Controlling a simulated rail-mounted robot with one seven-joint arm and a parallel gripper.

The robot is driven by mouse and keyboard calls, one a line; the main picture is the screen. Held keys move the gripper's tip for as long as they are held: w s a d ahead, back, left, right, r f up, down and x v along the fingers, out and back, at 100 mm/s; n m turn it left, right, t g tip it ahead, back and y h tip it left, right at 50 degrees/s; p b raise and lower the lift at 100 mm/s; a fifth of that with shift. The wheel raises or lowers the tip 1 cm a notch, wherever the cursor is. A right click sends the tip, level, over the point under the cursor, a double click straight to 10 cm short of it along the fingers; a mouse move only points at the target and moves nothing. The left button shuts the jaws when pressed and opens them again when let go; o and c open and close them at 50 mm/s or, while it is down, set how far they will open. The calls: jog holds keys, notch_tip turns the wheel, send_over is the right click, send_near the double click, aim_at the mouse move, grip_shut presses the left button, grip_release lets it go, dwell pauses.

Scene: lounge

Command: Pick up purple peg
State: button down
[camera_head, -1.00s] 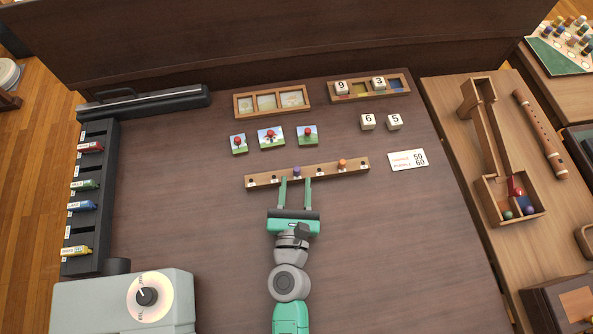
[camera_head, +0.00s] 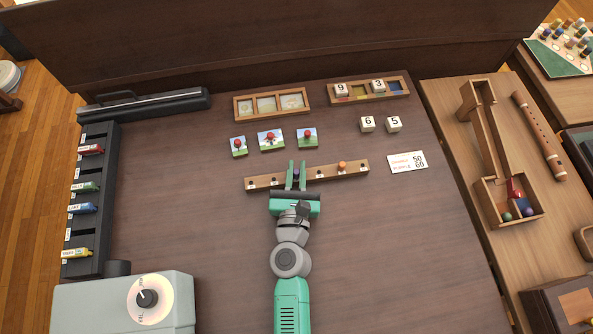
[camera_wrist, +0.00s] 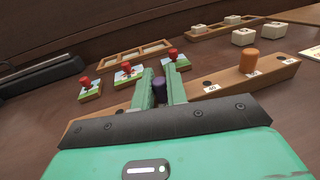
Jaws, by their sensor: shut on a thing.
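The purple peg (camera_head: 296,174) stands upright at the wooden peg rail, and it also shows in the wrist view (camera_wrist: 159,88). My gripper (camera_head: 296,175) is around the peg, with its two green fingers shut on the peg's sides. In the wrist view my gripper (camera_wrist: 160,90) shows the peg between the fingers. The peg's lower part is hidden, so I cannot tell whether it is still seated in its hole. The wooden rail (camera_head: 330,173) lies across the table with numbered labels along its front.
An orange peg (camera_head: 342,166) stands on the rail to the right. Three picture tiles with red knobs (camera_head: 270,138) lie behind the rail. Number cubes (camera_head: 367,123) and a white card (camera_head: 408,161) lie to the right. The table in front of the rail is clear.

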aim_at(297, 171)
jog(key=shift+r, duration=0.1)
notch_tip(297, 171, up, 4)
jog(key=p, duration=0.4)
jog(key=s, duration=0.5)
jog(key=s+b, duration=0.1)
jog(key=s, duration=0.4)
jog(key=s+b, duration=0.1)
jog(key=s, duration=0.4)
jog(key=shift+s+a+r, duration=0.1)
jog(key=shift+a+r, duration=0.1)
jog(key=shift+r, duration=0.05)
jog(key=shift+s+r, duration=0.2)
jog(key=shift+s, duration=0.2)
